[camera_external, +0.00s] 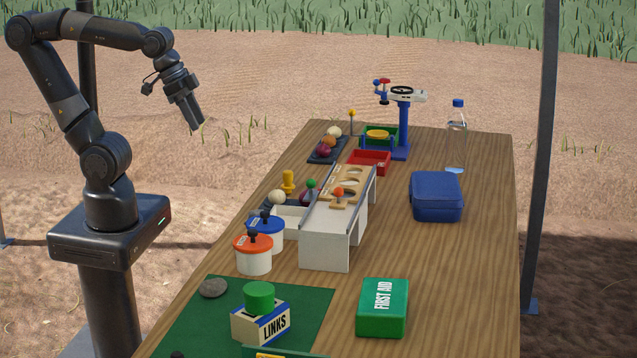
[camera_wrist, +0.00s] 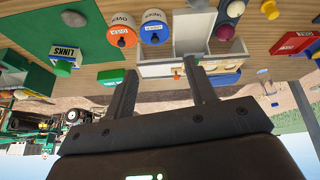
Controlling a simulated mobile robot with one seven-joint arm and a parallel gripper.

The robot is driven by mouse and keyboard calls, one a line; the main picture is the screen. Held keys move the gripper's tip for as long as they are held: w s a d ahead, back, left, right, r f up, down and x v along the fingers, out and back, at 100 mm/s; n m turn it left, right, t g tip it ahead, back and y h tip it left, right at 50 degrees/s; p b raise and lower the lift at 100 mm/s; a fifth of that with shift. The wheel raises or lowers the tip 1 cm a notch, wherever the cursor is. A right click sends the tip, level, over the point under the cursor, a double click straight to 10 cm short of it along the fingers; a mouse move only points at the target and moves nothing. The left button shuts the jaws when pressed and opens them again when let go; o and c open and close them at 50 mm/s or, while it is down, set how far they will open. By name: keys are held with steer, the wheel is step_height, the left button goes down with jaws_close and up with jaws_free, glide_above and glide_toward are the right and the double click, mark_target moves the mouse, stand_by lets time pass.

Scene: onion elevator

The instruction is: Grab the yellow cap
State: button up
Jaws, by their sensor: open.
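A yellow knob-shaped piece (camera_external: 288,182) stands upright on the table beside the white tray; a yellow piece (camera_wrist: 270,9) at the top edge of the wrist view may be the same one. I cannot tell which of these is the yellow cap. My gripper (camera_external: 193,115) is raised in the air left of the table, pointing down and well apart from both pieces. In the wrist view my gripper (camera_wrist: 160,68) has its fingers spread with nothing held between them.
Tubs with an orange lid (camera_external: 253,243) and a blue lid (camera_external: 265,226) stand near the white ramp (camera_external: 325,250). The table's right front is clear.

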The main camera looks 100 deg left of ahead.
steer(key=w+a+f+n+g, duration=0.1)
steer(key=w+a+n+g, duration=0.1)
steer(key=w+a+n, duration=0.6)
steer(key=n+g, duration=0.3)
steer(key=n, duration=1.8)
glide_toward(289, 172)
steer(key=shift+s+a+f, duration=0.1)
steer(key=shift+f, duration=0.15)
step_height(289, 172, down, 5)
steer(key=shift+a+f, duration=0.1)
steer(key=shift+f, duration=2.8)
steer(key=shift+c, duration=0.3)
steer(key=c, duration=1)
